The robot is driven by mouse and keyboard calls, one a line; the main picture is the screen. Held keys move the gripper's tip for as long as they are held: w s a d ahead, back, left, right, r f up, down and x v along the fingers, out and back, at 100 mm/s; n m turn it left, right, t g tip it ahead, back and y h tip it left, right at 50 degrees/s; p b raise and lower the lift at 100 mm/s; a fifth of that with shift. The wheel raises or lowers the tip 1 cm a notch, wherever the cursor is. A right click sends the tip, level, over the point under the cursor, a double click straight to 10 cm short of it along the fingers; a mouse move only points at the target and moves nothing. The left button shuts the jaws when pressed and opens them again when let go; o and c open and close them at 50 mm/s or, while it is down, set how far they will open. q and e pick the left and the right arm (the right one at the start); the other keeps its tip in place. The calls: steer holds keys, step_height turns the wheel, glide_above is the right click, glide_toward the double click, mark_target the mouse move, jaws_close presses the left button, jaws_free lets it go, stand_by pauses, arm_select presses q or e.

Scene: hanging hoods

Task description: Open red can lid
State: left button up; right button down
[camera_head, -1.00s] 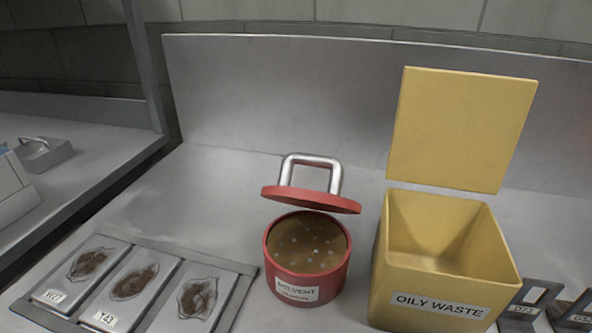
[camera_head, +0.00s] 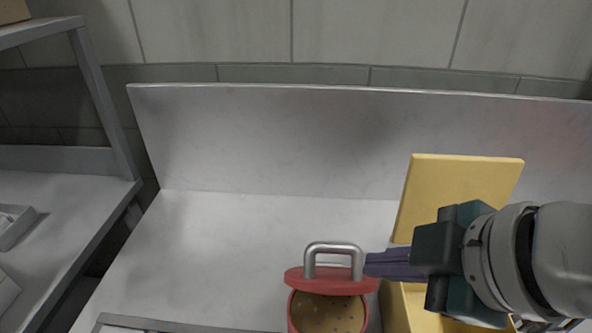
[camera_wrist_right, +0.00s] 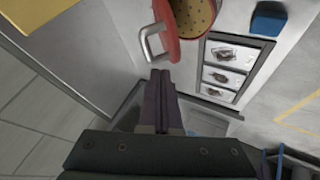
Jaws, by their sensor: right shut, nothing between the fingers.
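The red can (camera_head: 291,318) stands at the bottom centre of the head view, its lower part cut off by the frame edge. Its red lid (camera_head: 330,281) is raised and tilted above the opening, with a metal loop handle (camera_head: 334,248) on top. In the right wrist view the shut fingers (camera_wrist_right: 158,77) point toward the lid (camera_wrist_right: 168,35) and handle (camera_wrist_right: 151,42). My left gripper is not in view.
A yellow bin (camera_head: 396,306) stands right of the can with its yellow lid (camera_head: 455,185) upright, partly behind my right arm. A tray of labelled samples (camera_wrist_right: 239,70) lies near the can. The bench (camera_head: 230,250) left of the can is clear, with a metal back wall (camera_head: 270,140).

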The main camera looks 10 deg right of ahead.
steer(key=b, duration=0.1)
glide_above(336, 280)
steer(key=f, duration=0.4)
steer(key=s+f, duration=0.1)
steer(key=f, duration=0.1)
steer(key=shift+d+f, duration=0.15)
steer(key=shift+f, duration=0.15)
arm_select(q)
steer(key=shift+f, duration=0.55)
arm_select(e)
steer(key=shift+w+f, duration=0.45)
